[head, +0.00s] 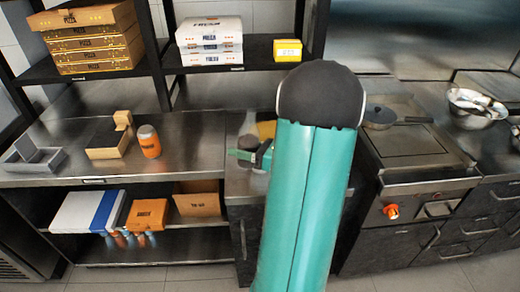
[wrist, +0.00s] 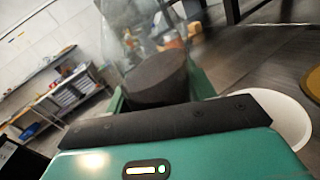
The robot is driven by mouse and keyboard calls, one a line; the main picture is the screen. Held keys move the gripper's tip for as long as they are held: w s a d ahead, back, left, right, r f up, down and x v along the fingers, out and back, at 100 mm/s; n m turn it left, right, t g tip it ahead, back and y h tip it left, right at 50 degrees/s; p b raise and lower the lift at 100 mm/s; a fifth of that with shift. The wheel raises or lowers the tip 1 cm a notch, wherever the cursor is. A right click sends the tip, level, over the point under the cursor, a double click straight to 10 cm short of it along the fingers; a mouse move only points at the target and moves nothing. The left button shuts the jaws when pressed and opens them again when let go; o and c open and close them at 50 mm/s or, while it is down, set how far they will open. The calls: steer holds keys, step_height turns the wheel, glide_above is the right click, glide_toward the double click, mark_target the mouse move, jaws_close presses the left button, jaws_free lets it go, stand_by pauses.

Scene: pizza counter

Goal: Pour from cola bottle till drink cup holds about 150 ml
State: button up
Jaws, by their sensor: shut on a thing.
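The cola bottle (wrist: 157,82) is clear, with dark liquid in its lower part, and stands between my gripper's fingers in the wrist view. My gripper (head: 256,156) is shut on it; in the head view its green fingers show just left of my arm, over the counter. A small dark shape beside the fingers there may be part of the bottle. My arm hides most of that area. I cannot make out the drink cup for certain in either view. The bottle's upper end is blurred against the background.
An orange can (head: 149,141) and an open cardboard box (head: 108,144) stand on the left counter. Pizza boxes (head: 98,48) fill the shelf above. A pan (head: 381,118) is on the stove at right. A white round dish (wrist: 287,118) lies beside my gripper.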

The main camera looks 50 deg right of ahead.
mark_target(237, 161)
steer(key=shift+m+t, duration=0.4)
steer(key=shift+m, duration=2.2)
steer(key=shift+a+f+m, duration=0.1)
steer(key=shift+a+m, duration=0.3)
steer(key=shift+m, duration=0.6)
steer(key=shift+s+a+f+m+t+h, duration=0.1)
steer(key=shift+a+m+t+h, duration=0.2)
steer(key=shift+m, duration=0.4)
steer(key=shift+a+f+m, duration=0.2)
steer(key=shift+f+m, duration=0.3)
steer(key=shift+f, duration=0.25)
steer(key=shift+a+f+m, duration=0.15)
steer(key=shift+f+m, duration=0.35)
steer(key=shift+f, duration=0.25)
steer(key=shift+s+a+r+m+h, duration=0.1)
steer(key=shift+a+m+h, duration=0.2)
steer(key=shift+m, duration=0.7)
steer(key=shift+s+a+r+m+h, duration=0.1)
steer(key=shift+a+m+h, duration=0.15)
steer(key=shift+m, duration=0.75)
steer(key=shift+r+m, duration=0.25)
steer(key=shift+m, duration=0.05)
